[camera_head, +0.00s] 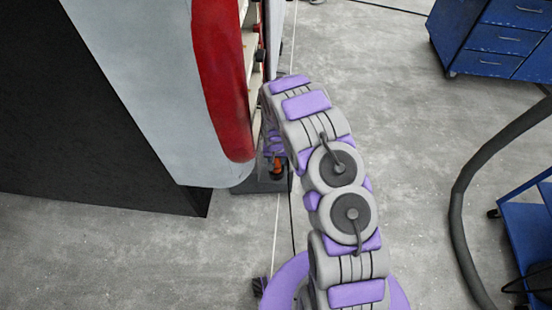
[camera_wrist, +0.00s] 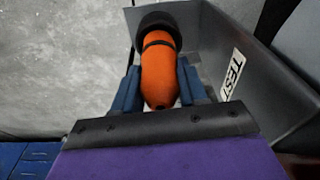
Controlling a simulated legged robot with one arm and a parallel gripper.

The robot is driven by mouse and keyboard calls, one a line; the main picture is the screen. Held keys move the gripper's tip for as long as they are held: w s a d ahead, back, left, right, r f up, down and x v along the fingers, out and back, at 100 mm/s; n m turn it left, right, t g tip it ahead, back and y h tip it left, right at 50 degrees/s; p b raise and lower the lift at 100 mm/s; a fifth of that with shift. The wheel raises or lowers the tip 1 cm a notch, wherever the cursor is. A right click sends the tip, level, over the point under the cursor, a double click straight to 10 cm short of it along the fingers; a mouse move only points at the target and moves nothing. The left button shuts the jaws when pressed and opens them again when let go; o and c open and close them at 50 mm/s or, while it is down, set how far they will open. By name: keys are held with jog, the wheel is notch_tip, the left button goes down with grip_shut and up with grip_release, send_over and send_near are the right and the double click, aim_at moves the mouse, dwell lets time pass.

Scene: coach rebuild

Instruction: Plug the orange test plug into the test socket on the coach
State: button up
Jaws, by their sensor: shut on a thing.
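The orange test plug (camera_wrist: 158,72) is between the two blue fingers of my gripper (camera_wrist: 160,88) in the wrist view. My gripper is shut on its orange body. A dark round part (camera_wrist: 160,24) is at the plug's far end; I cannot tell whether it belongs to the plug or is a socket. In the head view a small orange bit of the plug (camera_head: 277,166) shows beside the coach's lower end, mostly hidden by my arm. The coach (camera_head: 150,75) is light grey with a red band. I cannot make out the test socket clearly.
A grey metal box or bracket (camera_wrist: 262,88) with a TEST label (camera_wrist: 232,73) is close on the right of the plug. Blue drawers (camera_head: 500,40), a thick dark hose (camera_head: 462,200) and a blue cart (camera_head: 530,225) stand to the right. Concrete floor between is clear.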

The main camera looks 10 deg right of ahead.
aim_at(276, 163)
jog(key=shift+f+b, duration=0.65)
jog(key=shift+f, duration=1.05)
dwell(2.4)
jog(key=o, duration=0.9)
jog(key=shift+o, duration=0.2)
jog(key=shift+s+a+r+p, duration=0.15)
jog(key=shift+r+p, duration=0.7)
jog(key=shift+r, duration=1)
jog(key=shift+s+r+p, duration=0.25)
jog(key=shift+r+p, duration=0.6)
jog(key=shift+r, duration=0.95)
jog(key=shift+s+a+r+p, duration=0.15)
jog(key=shift+r+p, duration=0.7)
jog(key=shift+r, duration=1)
jog(key=shift+d, duration=0.15)
